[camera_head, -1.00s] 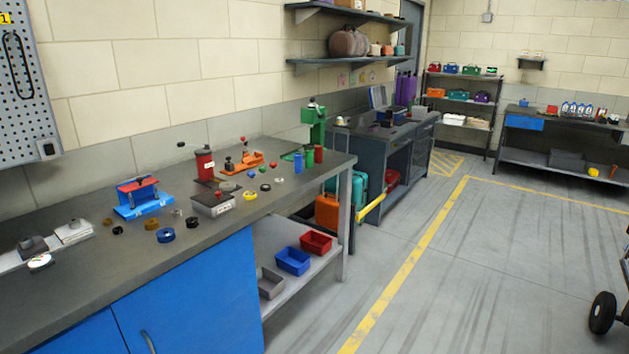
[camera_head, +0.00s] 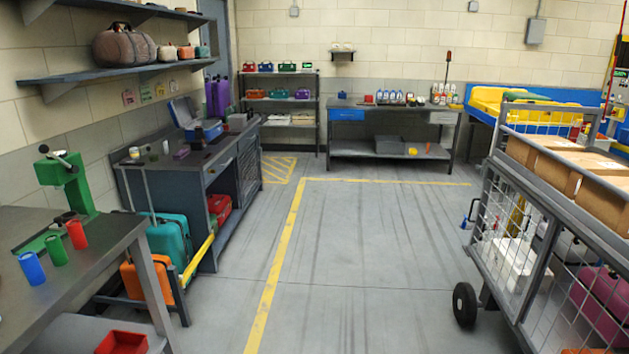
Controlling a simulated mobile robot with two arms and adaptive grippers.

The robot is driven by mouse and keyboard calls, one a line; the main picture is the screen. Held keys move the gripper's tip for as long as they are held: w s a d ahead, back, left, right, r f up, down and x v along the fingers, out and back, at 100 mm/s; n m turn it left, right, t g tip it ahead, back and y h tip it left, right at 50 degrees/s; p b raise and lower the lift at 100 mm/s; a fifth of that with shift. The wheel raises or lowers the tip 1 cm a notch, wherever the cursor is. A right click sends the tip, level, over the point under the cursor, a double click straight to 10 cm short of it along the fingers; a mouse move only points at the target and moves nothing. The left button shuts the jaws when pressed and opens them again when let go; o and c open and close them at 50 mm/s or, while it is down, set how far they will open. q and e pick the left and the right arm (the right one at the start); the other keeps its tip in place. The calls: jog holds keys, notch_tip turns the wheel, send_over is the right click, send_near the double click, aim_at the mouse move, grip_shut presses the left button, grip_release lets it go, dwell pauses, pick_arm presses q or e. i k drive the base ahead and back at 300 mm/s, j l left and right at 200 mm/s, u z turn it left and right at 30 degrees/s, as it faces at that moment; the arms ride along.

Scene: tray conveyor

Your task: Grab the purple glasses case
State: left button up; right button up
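A small purple item (camera_head: 181,152) lies on top of the dark desk (camera_head: 222,153) at the left middle of the head view. It may be the purple glasses case, but it is too small to tell for sure. It lies in front of a blue open case (camera_head: 207,130). Neither of my grippers is in view.
A grey workbench (camera_head: 95,250) with a green press (camera_head: 72,185) is at near left. Suitcases (camera_head: 170,238) stand by the desk. A mesh cart (camera_head: 540,230) with boxes is at right. Shelves and another bench (camera_head: 390,107) stand at the back. The middle floor is clear.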

aim_at(182, 152)
jog(key=i, duration=1.95)
jog(key=i+u, duration=0.2)
jog(key=i, duration=0.3)
jog(key=i+l+u, duration=0.2)
jog(key=i, duration=0.3)
jog(key=i+u, duration=0.15)
jog(key=i, duration=0.35)
jog(key=i+l+u, duration=0.2)
jog(key=i, duration=0.25)
jog(key=i+l+u, duration=0.1)
jog(key=i+u, duration=0.25)
jog(key=i+l+u, duration=0.35)
jog(key=i, duration=0.15)
jog(key=j, duration=0.1)
